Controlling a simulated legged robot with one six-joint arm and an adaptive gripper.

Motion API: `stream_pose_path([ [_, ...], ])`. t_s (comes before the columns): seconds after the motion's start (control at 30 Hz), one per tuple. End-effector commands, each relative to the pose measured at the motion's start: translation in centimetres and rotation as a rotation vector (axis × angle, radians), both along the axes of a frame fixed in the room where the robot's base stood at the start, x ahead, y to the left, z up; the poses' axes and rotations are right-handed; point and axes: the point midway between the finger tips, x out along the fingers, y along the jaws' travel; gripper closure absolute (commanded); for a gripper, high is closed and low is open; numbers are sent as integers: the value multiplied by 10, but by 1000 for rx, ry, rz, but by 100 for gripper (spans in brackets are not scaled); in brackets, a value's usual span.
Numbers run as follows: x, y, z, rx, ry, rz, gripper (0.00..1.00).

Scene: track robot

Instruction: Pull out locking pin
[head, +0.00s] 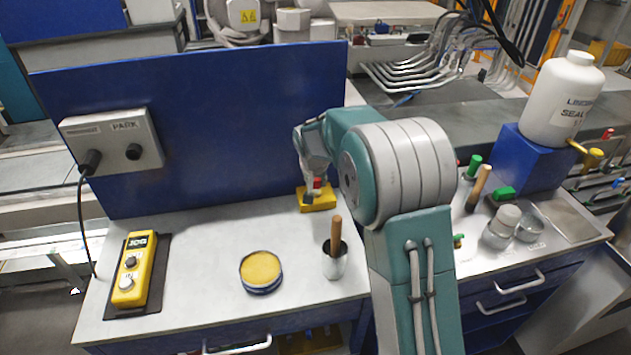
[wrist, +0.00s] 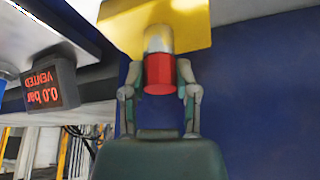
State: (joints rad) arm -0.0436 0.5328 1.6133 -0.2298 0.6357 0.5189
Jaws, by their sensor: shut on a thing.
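The locking pin (wrist: 161,76) has a red end and a grey metal collar, seen in the wrist view. It stands in a yellow block (wrist: 115,25). My gripper (wrist: 160,88) has one finger on each side of the pin and is shut on it. In the head view the yellow block (head: 320,201) sits on the bench by the foot of the blue panel. The red of the pin (head: 317,183) shows just above it, beside my gripper (head: 309,191). The part of the pin inside the block is hidden.
A blue upright panel (head: 220,130) stands close behind the block. A metal cup with a wooden-handled tool (head: 334,262), a round yellow-topped tin (head: 261,270) and a yellow JOG pendant (head: 133,270) stand in front. A display reading 0.0 bar and VENTED (wrist: 48,84) shows in the wrist view.

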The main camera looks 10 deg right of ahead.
Motion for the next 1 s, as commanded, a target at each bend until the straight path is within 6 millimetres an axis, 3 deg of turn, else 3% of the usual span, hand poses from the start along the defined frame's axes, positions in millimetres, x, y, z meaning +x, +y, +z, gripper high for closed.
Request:
stream_pose_path([
  [1.0,0,0,14,0,0,0,100],
])
